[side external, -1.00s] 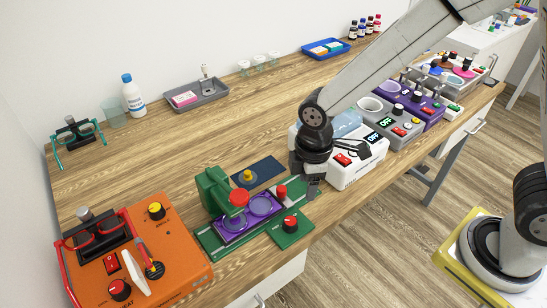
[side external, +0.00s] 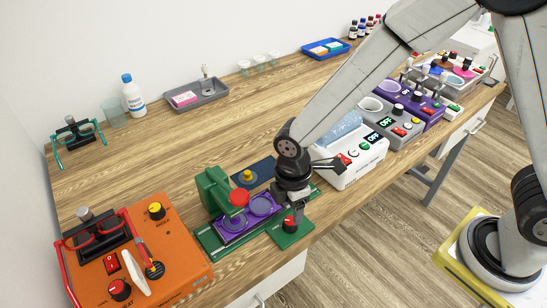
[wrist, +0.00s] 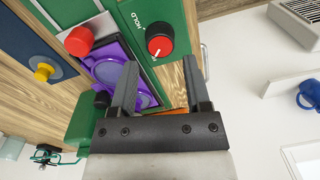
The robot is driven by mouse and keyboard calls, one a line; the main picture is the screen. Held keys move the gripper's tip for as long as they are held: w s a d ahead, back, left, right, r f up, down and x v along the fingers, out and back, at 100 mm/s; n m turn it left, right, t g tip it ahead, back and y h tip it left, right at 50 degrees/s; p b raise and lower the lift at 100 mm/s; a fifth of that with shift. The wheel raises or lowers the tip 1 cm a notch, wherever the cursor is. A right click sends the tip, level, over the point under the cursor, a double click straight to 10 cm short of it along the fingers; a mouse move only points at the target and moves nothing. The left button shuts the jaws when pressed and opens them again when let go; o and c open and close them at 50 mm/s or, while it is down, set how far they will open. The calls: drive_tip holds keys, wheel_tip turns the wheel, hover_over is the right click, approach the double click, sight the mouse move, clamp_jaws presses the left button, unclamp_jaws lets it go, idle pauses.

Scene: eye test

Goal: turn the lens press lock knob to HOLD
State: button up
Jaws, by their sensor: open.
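The lens press (side external: 213,187) is a green press with a purple lens tray (side external: 232,224). Its lock knob (side external: 290,223), red-topped with a black skirt, sits on a green plate at the front right of the press. In the wrist view the knob (wrist: 159,39) has the word HOLD printed to its upper left and another, partly readable label at its lower edge. Its white mark seems to point down-left, away from HOLD. My gripper (side external: 293,206) is open and empty, pointing down just above the knob. In the wrist view its fingertips (wrist: 159,66) are apart, with the knob beyond them.
A red knob (wrist: 78,40) and the purple tray (wrist: 115,70) lie close left of my fingers in the wrist view. A yellow knob (side external: 248,176) stands on a dark blue plate behind. An orange heater box (side external: 170,240) is left, a white box (side external: 350,160) right.

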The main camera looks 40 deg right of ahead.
sight(291, 220)
drive_tip(key=shift+f, duration=2.15)
drive_tip(key=shift+c, duration=0.3)
drive_tip(key=shift+s, duration=0.1)
clamp_jaws()
